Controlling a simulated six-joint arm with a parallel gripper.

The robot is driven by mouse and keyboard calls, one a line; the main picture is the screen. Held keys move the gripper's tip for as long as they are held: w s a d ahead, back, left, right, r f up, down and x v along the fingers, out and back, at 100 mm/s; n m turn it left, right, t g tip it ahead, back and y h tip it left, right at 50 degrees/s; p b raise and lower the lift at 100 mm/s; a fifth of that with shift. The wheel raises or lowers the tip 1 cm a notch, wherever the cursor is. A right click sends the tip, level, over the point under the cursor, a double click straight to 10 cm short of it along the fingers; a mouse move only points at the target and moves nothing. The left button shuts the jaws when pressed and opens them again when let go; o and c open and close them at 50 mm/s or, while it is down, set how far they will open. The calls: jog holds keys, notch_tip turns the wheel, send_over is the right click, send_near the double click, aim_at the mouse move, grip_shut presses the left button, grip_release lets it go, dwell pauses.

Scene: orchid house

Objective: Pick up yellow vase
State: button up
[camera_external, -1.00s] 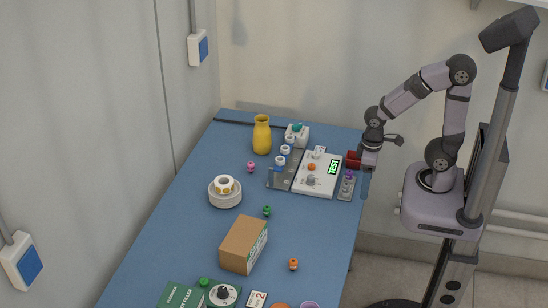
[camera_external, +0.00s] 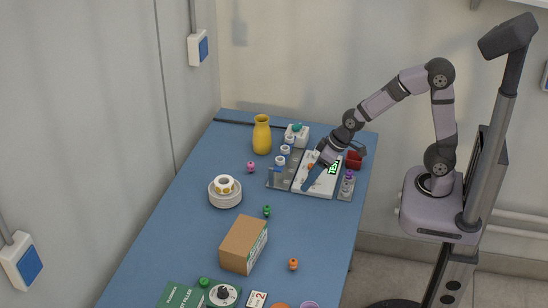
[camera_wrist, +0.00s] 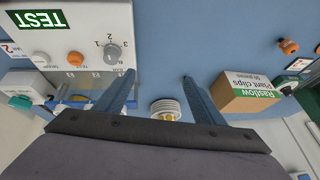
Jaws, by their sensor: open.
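The yellow vase (camera_external: 262,136) stands upright near the far left part of the blue table in the external view. My gripper (camera_external: 308,183) is above the white test panel, to the right of and apart from the vase. In the wrist view my gripper (camera_wrist: 158,75) shows its two blue fingers spread wide with nothing held between them. I cannot clearly make out the vase in the wrist view.
A white box (camera_external: 298,133), a pink knob (camera_external: 251,167), stacked white rings (camera_external: 225,195) and a cardboard box (camera_external: 243,245) are nearby. Clear blue table (camera_external: 180,220) lies at left.

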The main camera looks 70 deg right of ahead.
jog(key=w+d+r+m+t+b, duration=0.15)
jog(key=w+t, duration=0.25)
jog(key=w, duration=0.7)
jog(key=m+t+h+b, duration=0.1)
jog(key=m+h+b, duration=0.1)
jog(key=m+h, duration=0.75)
send_near(258, 116)
jog(key=f+n+h, duration=0.2)
jog(key=n, duration=0.1)
jog(key=shift+w+a+p+x, duration=0.1)
jog(key=shift+p+x, duration=0.3)
jog(key=shift+x, duration=0.8)
jog(key=shift+w+a+p+x, duration=0.15)
jog(key=shift+p+x, duration=0.25)
jog(key=shift+x, duration=0.75)
jog(key=shift+w+a+p+x, duration=0.1)
jog(key=shift+p+x, duration=0.3)
jog(key=shift+x, duration=0.8)
jog(key=shift+r, duration=0.2)
grip_shut()
jog(key=shift+r, duration=0.15)
